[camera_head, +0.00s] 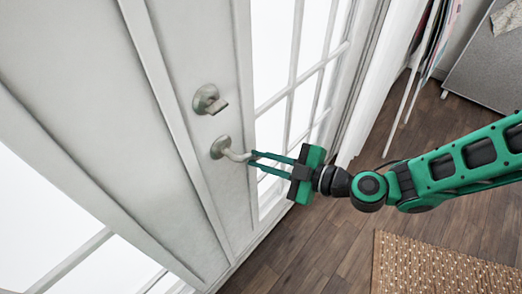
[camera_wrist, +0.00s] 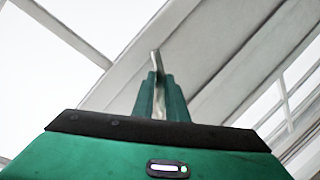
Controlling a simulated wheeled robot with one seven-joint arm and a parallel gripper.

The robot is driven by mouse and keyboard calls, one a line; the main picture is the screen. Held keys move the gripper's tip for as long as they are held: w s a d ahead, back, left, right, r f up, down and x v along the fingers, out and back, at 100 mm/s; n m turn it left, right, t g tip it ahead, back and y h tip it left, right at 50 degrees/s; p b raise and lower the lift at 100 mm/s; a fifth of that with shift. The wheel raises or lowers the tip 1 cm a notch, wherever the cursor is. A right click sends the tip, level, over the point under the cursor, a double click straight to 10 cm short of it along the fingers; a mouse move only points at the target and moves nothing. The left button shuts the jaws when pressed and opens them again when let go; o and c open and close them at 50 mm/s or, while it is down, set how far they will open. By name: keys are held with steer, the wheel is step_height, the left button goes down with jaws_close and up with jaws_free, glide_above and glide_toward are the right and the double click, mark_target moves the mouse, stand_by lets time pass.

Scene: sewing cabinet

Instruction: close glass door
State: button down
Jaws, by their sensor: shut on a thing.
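The glass door (camera_head: 305,55) is white-framed with glazed panes and stands at the centre and right of the head view. Its lever handle (camera_head: 222,148) is grey metal, with a lock knob (camera_head: 208,100) above it. My gripper (camera_head: 253,160) reaches in from the right and is shut on the handle's free end. In the wrist view my gripper's fingers (camera_wrist: 160,95) close around the handle (camera_wrist: 156,60), whose tip sticks out beyond them. The fingers hide part of the lever. I cannot tell how far the door stands from its frame.
A woven rug (camera_head: 440,270) lies on the dark wood floor (camera_head: 300,245) at the lower right. A grey cabinet (camera_head: 490,70) stands at the upper right, beside hanging papers or fabrics (camera_head: 432,40). Bare floor shows between the door and the rug.

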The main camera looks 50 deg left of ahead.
steer(key=c, duration=1.8)
jaws_free()
steer(key=shift+w+d+f, duration=0.25)
steer(key=shift+w+f, duration=0.05)
steer(key=shift+w, duration=0.15)
steer(key=shift+o, duration=0.2)
steer(key=shift+s+a+r, duration=0.1)
steer(key=shift+s+r, duration=0.05)
steer(key=shift+s, duration=0.1)
steer(key=v, duration=1.1)
